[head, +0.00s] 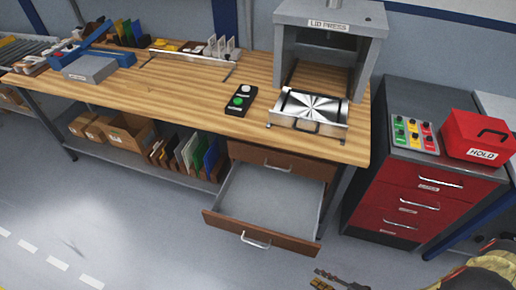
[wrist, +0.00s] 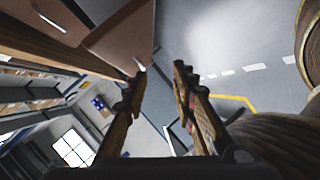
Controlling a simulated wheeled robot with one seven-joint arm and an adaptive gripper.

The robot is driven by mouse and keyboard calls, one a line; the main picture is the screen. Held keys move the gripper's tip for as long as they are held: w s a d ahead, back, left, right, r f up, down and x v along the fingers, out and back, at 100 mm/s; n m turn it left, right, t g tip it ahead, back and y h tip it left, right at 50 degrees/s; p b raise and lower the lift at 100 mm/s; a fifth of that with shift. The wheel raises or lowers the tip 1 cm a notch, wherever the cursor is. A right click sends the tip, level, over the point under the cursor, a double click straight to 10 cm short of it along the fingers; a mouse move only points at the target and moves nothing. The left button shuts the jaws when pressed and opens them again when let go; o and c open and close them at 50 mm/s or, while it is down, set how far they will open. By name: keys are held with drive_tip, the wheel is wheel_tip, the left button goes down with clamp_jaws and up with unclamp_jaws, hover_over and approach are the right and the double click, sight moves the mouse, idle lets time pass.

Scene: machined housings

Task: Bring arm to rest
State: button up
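My gripper (head: 340,280) shows at the bottom edge of the head view, low over the floor and to the right of the open drawer. In the wrist view my gripper (wrist: 157,85) has its two fingers apart with nothing between them. The floor and a window show past the fingers. Part of my arm (head: 485,275) shows at the bottom right of the head view. The gripper touches nothing that I can see.
An empty drawer (head: 225,219) stands pulled out under the wooden workbench (head: 185,90). The lid press (head: 330,45) stands on the bench with a shiny metal plate (head: 312,108) in front. A red drawer cabinet (head: 420,185) carries a red HOLD box (head: 478,135). Floor at left is clear.

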drive_tip(key=w+d+r+m+g+h, duration=0.1)
drive_tip(key=w+d+r+h, duration=0.1)
drive_tip(key=w+d+h, duration=0.5)
drive_tip(key=w+d+r+m+g, duration=0.1)
drive_tip(key=w+d+r+m, duration=0.3)
drive_tip(key=d, duration=0.7)
drive_tip(key=w+d+r+m+h, duration=0.1)
drive_tip(key=w+d+r+h, duration=0.2)
drive_tip(key=w+r, duration=0.35)
drive_tip(key=w+d+r+m+h, duration=0.1)
drive_tip(key=w+d+r+h, duration=0.2)
drive_tip(key=r, duration=0.6)
wheel_tip(320, 180, up, 14)
drive_tip(key=a+m+h, duration=0.2)
drive_tip(key=a+m, duration=0.1)
drive_tip(key=m, duration=0.2)
drive_tip(key=s+a+r+m, duration=0.4)
drive_tip(key=a+r, duration=0.4)
drive_tip(key=r, duration=0.2)
drive_tip(key=s+a+r+m+y, duration=0.2)
drive_tip(key=s+a+r+m, duration=0.1)
drive_tip(key=s+a, duration=0.4)
drive_tip(key=s+a+r+m+g+y, duration=0.1)
drive_tip(key=s+a+r, duration=0.3)
drive_tip(key=s+a, duration=0.4)
drive_tip(key=a+m+y, duration=0.1)
drive_tip(key=a, duration=0.2)
drive_tip(key=shift+s+r+m, duration=0.2)
drive_tip(key=shift+r+m, duration=0.15)
drive_tip(key=shift+m, duration=0.05)
